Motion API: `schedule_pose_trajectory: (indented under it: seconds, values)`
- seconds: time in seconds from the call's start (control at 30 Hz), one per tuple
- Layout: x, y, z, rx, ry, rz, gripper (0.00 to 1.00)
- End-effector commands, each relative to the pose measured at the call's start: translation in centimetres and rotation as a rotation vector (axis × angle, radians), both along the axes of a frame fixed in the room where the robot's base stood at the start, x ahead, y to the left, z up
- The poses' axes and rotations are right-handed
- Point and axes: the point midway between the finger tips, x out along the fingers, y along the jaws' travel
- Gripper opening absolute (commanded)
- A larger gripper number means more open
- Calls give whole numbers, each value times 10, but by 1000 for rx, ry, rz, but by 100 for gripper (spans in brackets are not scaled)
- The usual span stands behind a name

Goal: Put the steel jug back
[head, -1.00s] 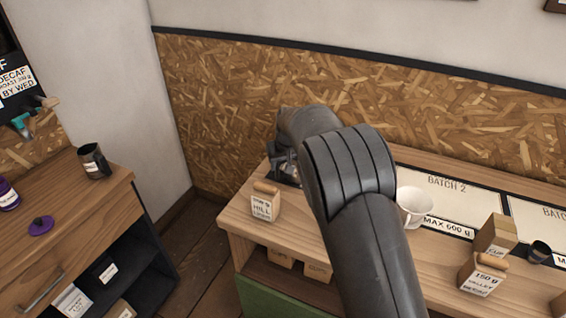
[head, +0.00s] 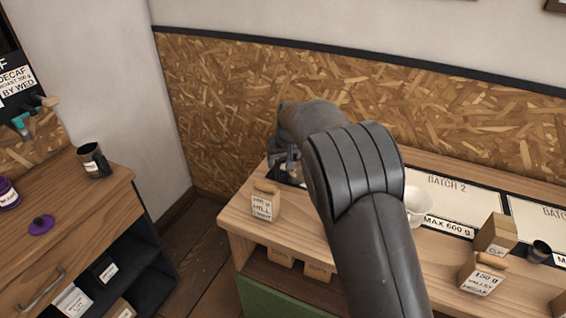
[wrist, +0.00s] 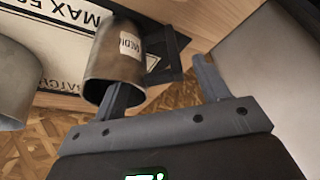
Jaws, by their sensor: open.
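A shiny metal vessel (wrist: 117,55) with a white label reading "MEDI…" is close in the wrist view; it looks like the steel jug. It stands by a black-edged white mat (wrist: 60,40). My gripper (wrist: 162,92) is open. Its left finger overlaps the vessel's rim; I cannot tell whether it is inside the mouth or in front. The right finger is apart from it, with a gap between. In the head view my gripper (head: 286,165) is at the bench's left end, and my arm hides the vessel there.
A grey rounded vessel (wrist: 12,85) is at the wrist view's left edge. On the bench are a "HILL" box (head: 265,203), a partly hidden white cup (head: 418,205), mats and boxes (head: 482,275). A dark mug (head: 94,160) stands on the left cabinet (head: 90,215).

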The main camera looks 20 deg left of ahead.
Motion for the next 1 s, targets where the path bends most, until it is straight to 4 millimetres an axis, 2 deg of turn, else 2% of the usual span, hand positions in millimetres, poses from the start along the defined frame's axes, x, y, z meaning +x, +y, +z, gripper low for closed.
schedule_pose_trajectory:
  seconds: [0.2,0.43,0.6,0.87,0.93,1.0]
  values:
    - [-11,-11,46,3,-4,0,68]
    - [-22,-21,84,3,-1,0,68]
    - [-26,-25,97,-1,-1,1,68]
    - [-26,-25,99,-1,-1,0,68]
    - [-26,-30,101,2,-1,-6,68]
    - [-25,-43,108,7,-1,-24,68]
